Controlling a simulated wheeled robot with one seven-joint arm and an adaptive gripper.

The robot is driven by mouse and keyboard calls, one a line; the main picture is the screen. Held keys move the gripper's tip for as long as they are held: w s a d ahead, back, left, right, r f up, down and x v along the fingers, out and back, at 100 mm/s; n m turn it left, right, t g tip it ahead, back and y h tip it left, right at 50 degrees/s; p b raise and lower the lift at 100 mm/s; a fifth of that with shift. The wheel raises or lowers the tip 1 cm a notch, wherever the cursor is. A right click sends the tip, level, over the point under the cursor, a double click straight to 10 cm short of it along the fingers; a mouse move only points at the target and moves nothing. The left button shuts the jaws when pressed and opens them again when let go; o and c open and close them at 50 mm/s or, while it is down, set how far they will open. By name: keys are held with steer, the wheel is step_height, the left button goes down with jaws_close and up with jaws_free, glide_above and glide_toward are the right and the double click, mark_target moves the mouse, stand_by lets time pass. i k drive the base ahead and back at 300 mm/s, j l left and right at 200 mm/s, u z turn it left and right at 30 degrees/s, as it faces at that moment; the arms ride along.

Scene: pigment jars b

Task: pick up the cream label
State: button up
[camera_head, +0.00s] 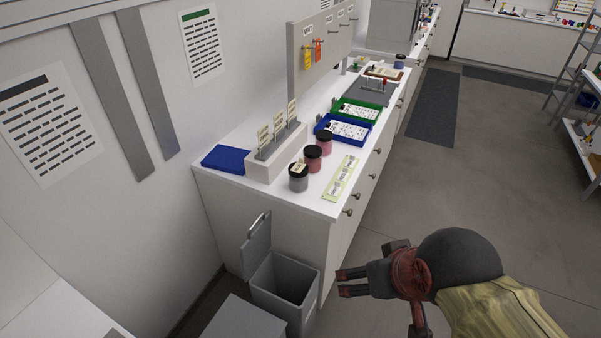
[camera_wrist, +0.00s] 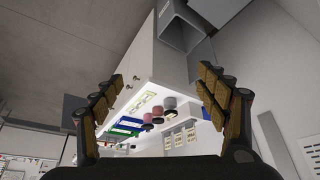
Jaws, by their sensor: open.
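Three cream labels (camera_head: 264,136) (camera_head: 278,123) (camera_head: 291,111) stand upright in a grey-topped holder block (camera_head: 262,170) on the white counter. In the wrist view, which is turned over, cream labels show small (camera_wrist: 179,139) beyond the jars. I cannot tell which one the task names. My gripper (camera_head: 340,283) is open and empty, out over the floor in front of the counter, well away from the labels.
A pale green strip (camera_head: 335,190) lies by the counter's front edge. Blue (camera_head: 365,138) and green (camera_head: 374,114) trays sit farther back. A dark blue flat item (camera_head: 226,158) lies left of the block. An open grey bin (camera_head: 283,282) stands at the counter's near end.

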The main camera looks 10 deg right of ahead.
mark_target(299, 165)
steer(key=k+u, duration=0.25)
steer(key=u, duration=0.15)
steer(key=k+j+u, duration=0.15)
steer(key=u, duration=0.3)
steer(key=i+l+u, duration=0.15)
steer(key=l+u, duration=0.3)
steer(key=i+l+u, duration=0.1)
steer(key=l+u, duration=0.2)
steer(key=u, duration=0.15)
steer(key=l+u, duration=0.45)
steer(key=l, duration=2.9)
